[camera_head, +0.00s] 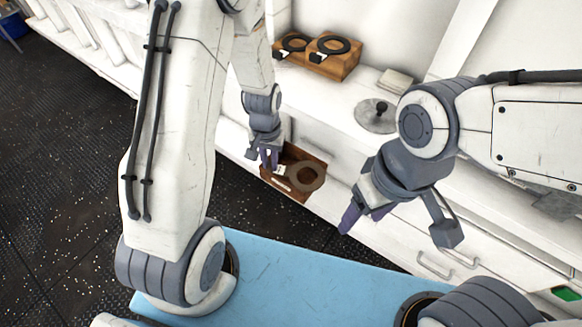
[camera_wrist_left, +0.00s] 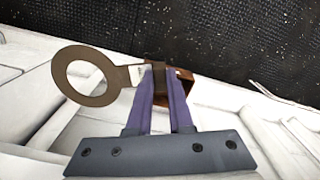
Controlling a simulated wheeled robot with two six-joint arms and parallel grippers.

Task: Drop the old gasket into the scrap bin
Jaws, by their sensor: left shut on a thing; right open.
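The old gasket is a worn grey-brown ring (camera_wrist_left: 64,76) with a pale tab, and it also shows in the head view (camera_head: 318,178). My left gripper (camera_head: 268,165) is shut on its tab end, and the ring sticks out to one side. In the left wrist view the purple fingers (camera_wrist_left: 160,80) pinch the tab with the ring to the left. A brown wooden box or tray (camera_head: 312,158) lies behind the gasket; I cannot tell whether they touch. My right gripper (camera_head: 361,216) is open and empty. I cannot identify the scrap bin for certain.
A wooden stand (camera_head: 342,69) with two black rings sits at the back of the white counter. A round metal plate with a knob (camera_head: 376,117) and a small pale stack (camera_head: 396,79) stand nearby. A blue container (camera_head: 13,27) is at the far left on the dark floor.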

